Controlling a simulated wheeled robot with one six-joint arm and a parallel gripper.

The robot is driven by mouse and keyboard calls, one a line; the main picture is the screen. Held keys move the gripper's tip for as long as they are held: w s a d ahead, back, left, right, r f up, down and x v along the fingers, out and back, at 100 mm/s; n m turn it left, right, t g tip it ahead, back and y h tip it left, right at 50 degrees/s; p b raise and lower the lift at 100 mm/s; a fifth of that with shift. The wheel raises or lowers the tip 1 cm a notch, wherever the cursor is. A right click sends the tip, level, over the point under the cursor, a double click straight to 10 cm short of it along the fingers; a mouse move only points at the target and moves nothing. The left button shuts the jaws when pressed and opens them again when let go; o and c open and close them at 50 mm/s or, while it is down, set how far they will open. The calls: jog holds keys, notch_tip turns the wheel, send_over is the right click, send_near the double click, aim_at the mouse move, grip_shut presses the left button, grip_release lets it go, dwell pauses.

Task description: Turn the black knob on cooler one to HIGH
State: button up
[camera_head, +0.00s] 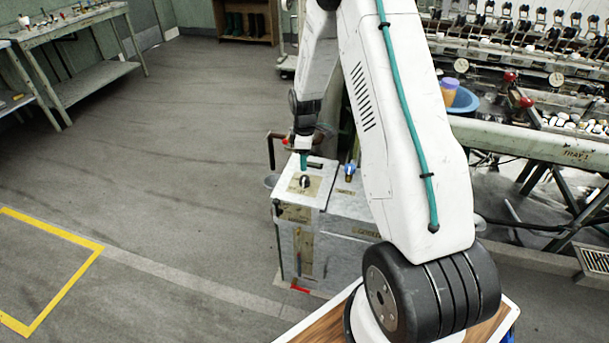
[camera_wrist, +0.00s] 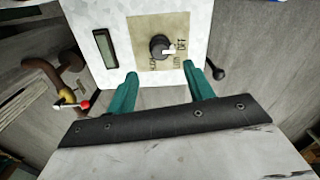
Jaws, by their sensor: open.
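The black knob (camera_wrist: 160,47) sits on a tan label plate (camera_wrist: 142,28) on the cooler's white top (camera_wrist: 88,12) in the wrist view. Its white pointer aims right, at the OFF mark; other worn letters lie below the knob. In the head view the knob (camera_head: 304,182) is on top of the white cooler (camera_head: 318,196). My gripper (camera_wrist: 160,72) is open, its two teal fingers apart on either side of the knob's near side. It seems to be above the top, not touching the knob. In the head view my gripper (camera_head: 304,160) is just behind the knob.
A dark display window (camera_wrist: 105,47) and a black lever (camera_wrist: 215,70) flank the plate. A brown pipe with a red-handled valve (camera_wrist: 72,103) stands at left. A blue-topped fitting (camera_head: 349,170) is right of the knob. Machinery (camera_head: 540,150) fills the right; open floor lies left.

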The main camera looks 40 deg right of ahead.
aim_at(305, 177)
notch_tip(305, 177, down, 8)
jog(key=shift+r, duration=0.1)
dwell(0.4)
jog(key=c, duration=1)
